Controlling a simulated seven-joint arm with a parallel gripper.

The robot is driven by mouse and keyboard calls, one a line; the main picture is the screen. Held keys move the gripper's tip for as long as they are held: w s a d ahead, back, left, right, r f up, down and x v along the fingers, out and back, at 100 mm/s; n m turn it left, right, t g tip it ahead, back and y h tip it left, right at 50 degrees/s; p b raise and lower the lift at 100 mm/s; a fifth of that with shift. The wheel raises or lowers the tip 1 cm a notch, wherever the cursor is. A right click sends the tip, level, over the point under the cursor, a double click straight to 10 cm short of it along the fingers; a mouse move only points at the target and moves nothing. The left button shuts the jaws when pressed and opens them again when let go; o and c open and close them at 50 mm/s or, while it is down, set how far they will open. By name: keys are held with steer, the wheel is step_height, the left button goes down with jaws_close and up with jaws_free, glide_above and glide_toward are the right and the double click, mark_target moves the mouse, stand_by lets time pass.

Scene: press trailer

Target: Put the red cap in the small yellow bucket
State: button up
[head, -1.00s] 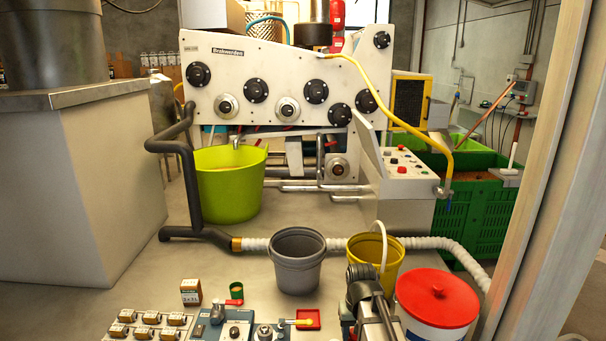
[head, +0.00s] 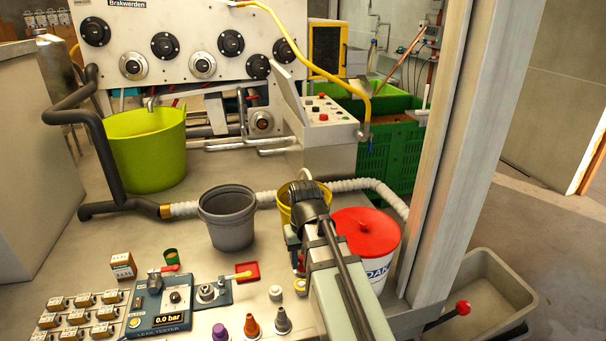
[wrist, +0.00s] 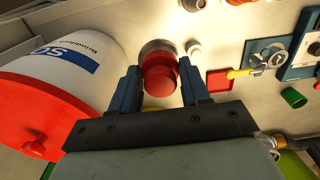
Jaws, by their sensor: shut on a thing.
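The red cap (wrist: 160,82) sits between the two blue fingers of my gripper (wrist: 160,73) in the wrist view. My gripper is shut on it. A grey round part shows just behind the cap; I cannot tell if the two touch. In the head view my arm hides the cap and most of the fingers. The small yellow bucket (head: 284,212) stands upright beyond my arm, right of a grey bucket, and is partly hidden by my wrist.
The grey bucket (head: 228,225) stands left of the yellow one. A white tub with a red lid (head: 365,234) is close right of my arm. The leak tester (head: 163,305), a red tray (head: 246,271) and several small fittings are at the front. A grey post (head: 440,180) rises at right.

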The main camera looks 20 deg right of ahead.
steer(key=r, duration=0.5)
steer(key=w+r, duration=0.1)
steer(key=r, duration=0.1)
steer(key=shift+r, duration=0.25)
steer(key=w+d+m, duration=0.3)
steer(key=w+m, duration=2)
steer(key=w, duration=1.1)
step_height(320, 180, down, 15)
steer(key=shift+s+f, duration=0.2)
steer(key=shift+s, duration=0.15)
steer(key=shift+a+f, duration=0.1)
steer(key=shift+f, duration=0.25)
steer(key=o, duration=1)
steer(key=shift+f, duration=0.1)
steer(key=shift+c, duration=0.2)
